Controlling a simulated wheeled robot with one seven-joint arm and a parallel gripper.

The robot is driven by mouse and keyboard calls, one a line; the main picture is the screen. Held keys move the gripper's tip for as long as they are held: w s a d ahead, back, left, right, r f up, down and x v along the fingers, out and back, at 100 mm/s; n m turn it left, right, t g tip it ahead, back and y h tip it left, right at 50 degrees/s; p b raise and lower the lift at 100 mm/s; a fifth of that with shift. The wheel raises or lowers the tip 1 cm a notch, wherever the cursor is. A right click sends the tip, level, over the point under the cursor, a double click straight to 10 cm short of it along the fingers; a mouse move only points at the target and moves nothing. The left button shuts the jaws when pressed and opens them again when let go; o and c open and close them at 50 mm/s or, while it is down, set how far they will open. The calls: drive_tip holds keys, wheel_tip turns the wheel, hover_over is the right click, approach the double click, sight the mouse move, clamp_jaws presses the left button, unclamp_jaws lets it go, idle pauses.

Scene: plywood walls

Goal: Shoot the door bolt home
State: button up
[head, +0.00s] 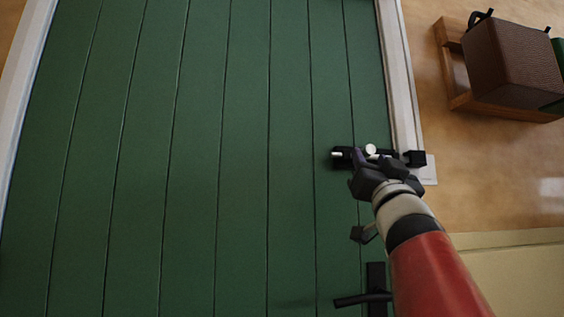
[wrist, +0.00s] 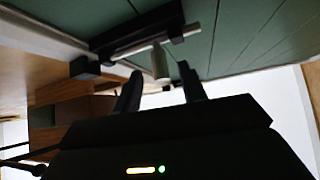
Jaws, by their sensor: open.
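The green plank door (head: 220,140) fills most of the head view. A black bolt (head: 343,154) with a pale rod is mounted near its right edge. A pale round knob (head: 370,150) sticks out from the rod, and the knob also shows in the wrist view (wrist: 160,64). The black keeper (head: 415,158) is on the pale door frame; in the wrist view, the keeper (wrist: 84,68) is left of the rod's near end, seemingly with a small gap. My gripper (wrist: 160,70) is open, its fingers on either side of the knob; contact cannot be told.
A black door handle (head: 376,290) is below the bolt, near my arm. A brown box (head: 512,62) sits on a wooden stand (head: 455,65) at the upper right. The pale door frame (head: 400,80) runs along the door's right edge.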

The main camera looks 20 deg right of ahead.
sight(367, 152)
drive_tip(key=shift+p+x, duration=0.55)
drive_tip(key=shift+x, duration=1.45)
clamp_jaws()
